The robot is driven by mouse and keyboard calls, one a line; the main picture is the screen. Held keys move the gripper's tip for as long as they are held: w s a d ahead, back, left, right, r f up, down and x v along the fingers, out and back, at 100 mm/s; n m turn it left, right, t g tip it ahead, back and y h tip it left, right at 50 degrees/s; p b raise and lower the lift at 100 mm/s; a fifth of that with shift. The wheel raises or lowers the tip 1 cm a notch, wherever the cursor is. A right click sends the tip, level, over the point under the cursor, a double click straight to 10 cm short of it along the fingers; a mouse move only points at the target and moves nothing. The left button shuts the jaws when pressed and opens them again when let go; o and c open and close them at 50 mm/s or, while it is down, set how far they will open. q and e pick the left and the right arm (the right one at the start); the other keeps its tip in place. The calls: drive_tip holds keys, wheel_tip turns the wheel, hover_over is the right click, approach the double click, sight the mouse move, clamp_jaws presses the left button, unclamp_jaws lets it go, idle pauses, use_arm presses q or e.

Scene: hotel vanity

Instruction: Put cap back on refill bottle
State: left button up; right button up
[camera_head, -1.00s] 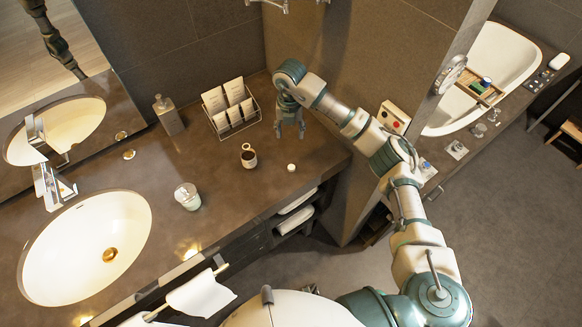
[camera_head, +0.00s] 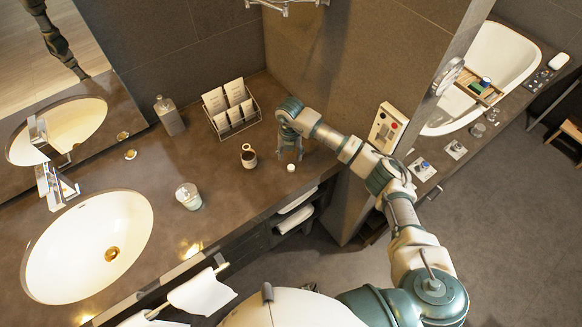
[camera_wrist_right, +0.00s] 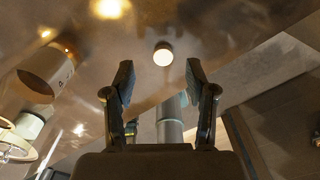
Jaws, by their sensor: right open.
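A small round white cap (camera_head: 291,168) lies on the brown counter near its front right edge. It also shows in the wrist view (camera_wrist_right: 163,54), beyond and between my fingertips. A small dark open container (camera_head: 248,157) with a pale rim stands left of the cap; it looks like the refill bottle. A brownish labelled cylinder (camera_wrist_right: 47,72) at the left of the wrist view may be the same one. My right gripper (camera_head: 290,156) is open and empty, pointing down just behind the cap. It also shows in the wrist view (camera_wrist_right: 159,80). My left gripper is not in view.
A wire rack of packets (camera_head: 230,107) stands behind the container, near the wall. A grey pump bottle (camera_head: 169,115) is left of it. A glass jar (camera_head: 188,196) stands near the sink (camera_head: 90,250). The counter between jar and container is clear.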

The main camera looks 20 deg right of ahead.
sight(291, 167)
drive_tip(key=f, duration=0.2)
drive_tip(key=s+f+p, duration=0.1)
drive_tip(key=f, duration=0.1)
drive_tip(key=shift+f, duration=0.6)
drive_tip(key=c, duration=0.8)
